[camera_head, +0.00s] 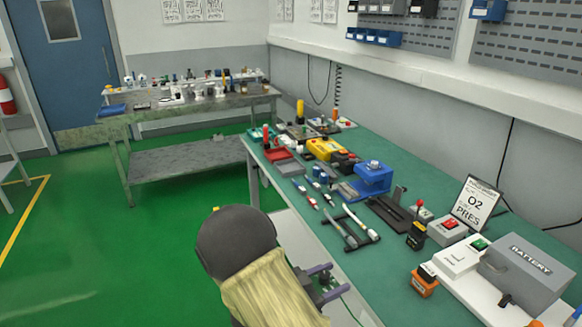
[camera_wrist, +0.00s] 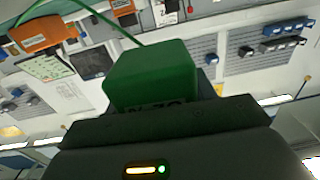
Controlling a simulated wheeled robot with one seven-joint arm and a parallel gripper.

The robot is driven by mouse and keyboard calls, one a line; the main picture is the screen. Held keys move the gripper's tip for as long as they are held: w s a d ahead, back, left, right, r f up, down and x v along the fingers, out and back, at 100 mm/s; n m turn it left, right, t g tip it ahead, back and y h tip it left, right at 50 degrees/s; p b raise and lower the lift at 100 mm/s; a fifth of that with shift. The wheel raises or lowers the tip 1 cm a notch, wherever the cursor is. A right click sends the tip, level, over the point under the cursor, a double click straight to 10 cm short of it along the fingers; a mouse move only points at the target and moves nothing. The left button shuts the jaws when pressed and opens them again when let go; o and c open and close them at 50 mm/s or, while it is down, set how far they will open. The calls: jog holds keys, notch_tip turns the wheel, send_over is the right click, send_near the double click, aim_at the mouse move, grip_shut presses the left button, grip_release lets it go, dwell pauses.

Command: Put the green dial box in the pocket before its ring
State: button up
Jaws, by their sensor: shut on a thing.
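The green dial box (camera_wrist: 150,75) fills the middle of the wrist view, held in my gripper (camera_wrist: 165,115). Dark lettering on its lower face is partly covered by the gripper, and its dial is not visible. A green cable (camera_wrist: 95,14) runs up behind it. In the head view my gripper (camera_head: 322,284) is low at the front side of the green-topped bench (camera_head: 305,222), short of its edge. The box is mostly hidden there by my arm. I cannot make out the pocket or its ring in either view.
The bench holds a grey BATTERY box (camera_head: 525,275), an O2 PRES sign (camera_head: 476,204), an orange box (camera_head: 424,281), a black box (camera_head: 416,236), a tool rack (camera_head: 350,232) and a blue device (camera_head: 373,178). Open green floor (camera_head: 90,240) lies left.

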jog(key=shift+w+d+f+n+t+p, duration=0.1)
jog(key=shift+w+d+n+t+p, duration=0.2)
jog(key=shift+w+t+p, duration=0.15)
notch_tip(320, 180, down, 16)
jog(key=w+d+n+t+y+p, duration=0.1)
jog(key=n+t+y+p, duration=0.7)
jog(key=y, duration=0.8)
jog(key=shift+d+n+t+y, duration=0.3)
jog(key=shift+n+t, duration=0.75)
jog(key=shift+n, duration=1.35)
jog(key=shift+w+a+r, duration=0.1)
jog(key=shift+w+r, duration=0.05)
jog(key=shift+r, duration=0.1)
